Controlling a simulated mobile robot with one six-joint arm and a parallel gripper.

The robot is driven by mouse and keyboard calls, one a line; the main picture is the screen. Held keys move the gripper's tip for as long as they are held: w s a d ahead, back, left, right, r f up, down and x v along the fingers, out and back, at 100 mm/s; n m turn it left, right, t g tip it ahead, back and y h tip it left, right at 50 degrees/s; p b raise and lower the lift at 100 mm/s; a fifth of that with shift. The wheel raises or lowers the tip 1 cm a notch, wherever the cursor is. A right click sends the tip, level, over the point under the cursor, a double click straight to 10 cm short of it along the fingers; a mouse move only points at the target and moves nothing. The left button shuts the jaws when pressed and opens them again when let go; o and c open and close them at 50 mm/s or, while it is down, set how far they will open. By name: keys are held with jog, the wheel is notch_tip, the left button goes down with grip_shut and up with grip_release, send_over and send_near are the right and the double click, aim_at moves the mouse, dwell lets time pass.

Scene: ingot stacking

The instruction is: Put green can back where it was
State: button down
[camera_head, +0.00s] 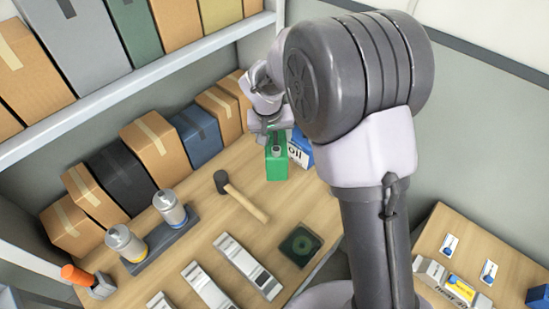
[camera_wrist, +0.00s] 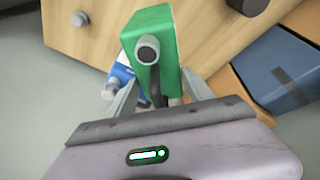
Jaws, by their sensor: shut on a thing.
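The green can (camera_head: 277,166) is upright near the back right of the wooden workbench in the head view, with a grey cap on top. In the wrist view the green can (camera_wrist: 163,73) is between the two fingers of my gripper (camera_wrist: 158,100). My gripper (camera_head: 272,130) is shut on it; the arm partly hides the grip in the head view. I cannot tell whether the can touches the bench. A blue and white oil can (camera_head: 299,150) is just right of it, and also shows in the wrist view (camera_wrist: 120,78).
A mallet (camera_head: 240,195) lies on the bench (camera_head: 215,210). Two silver canisters (camera_head: 127,243) stand on a dark tray at left. Several boxes (camera_head: 156,146) line the back under a shelf (camera_head: 130,90). A dark square pad (camera_head: 300,244) and silver ingot-like bars (camera_head: 248,266) lie in front.

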notch_tip(320, 180, down, 7)
jog(key=shift+s+f+b, duration=0.1)
jog(key=shift+b, duration=0.95)
jog(key=shift+f, duration=0.2)
jog(key=shift+c, duration=2)
grip_release()
jog(key=shift+r, duration=0.1)
